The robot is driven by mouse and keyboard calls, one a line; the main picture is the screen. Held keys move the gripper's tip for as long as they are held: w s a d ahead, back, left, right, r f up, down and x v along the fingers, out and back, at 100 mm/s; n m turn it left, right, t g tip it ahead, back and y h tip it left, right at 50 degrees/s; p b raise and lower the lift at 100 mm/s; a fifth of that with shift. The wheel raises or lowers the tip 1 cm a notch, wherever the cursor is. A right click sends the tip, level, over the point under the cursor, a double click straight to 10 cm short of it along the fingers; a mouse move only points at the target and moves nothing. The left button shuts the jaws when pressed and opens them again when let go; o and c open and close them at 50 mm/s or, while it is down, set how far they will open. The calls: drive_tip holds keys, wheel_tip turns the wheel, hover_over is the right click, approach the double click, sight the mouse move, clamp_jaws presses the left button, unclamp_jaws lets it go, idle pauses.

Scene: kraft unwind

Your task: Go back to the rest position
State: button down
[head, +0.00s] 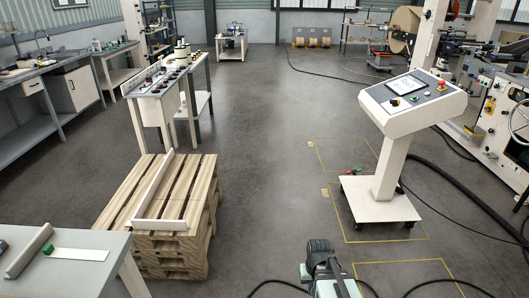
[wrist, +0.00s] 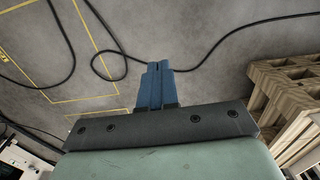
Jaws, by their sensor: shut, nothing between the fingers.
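My gripper shows in the wrist view (wrist: 154,84) as two blue fingers pressed together, with nothing between them. Behind them is a dark bar with several bolts and a pale green housing. In the head view, part of my arm, pale green and black, shows at the bottom centre, and the fingertips cannot be made out there. The gripper is over open grey floor and touches nothing that I can see.
A stack of wooden pallets (head: 173,200) stands left of my arm; it also shows in the wrist view (wrist: 284,78). A console on a wheeled stand (head: 410,103) is at the right. Black cables (head: 450,184) lie on the floor. A grey table (head: 95,243) is at the lower left. The middle floor is clear.

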drive_tip(key=s+f+g, duration=0.3)
drive_tip(key=s+f, duration=0.7)
drive_tip(key=s, duration=0.5)
drive_tip(key=s+f+g, duration=0.3)
drive_tip(key=s+f, duration=0.7)
drive_tip(key=s, duration=0.5)
drive_tip(key=shift+s+d+f+g, duration=0.15)
drive_tip(key=shift+d+f+g, duration=0.1)
drive_tip(key=shift+f+g, duration=0.15)
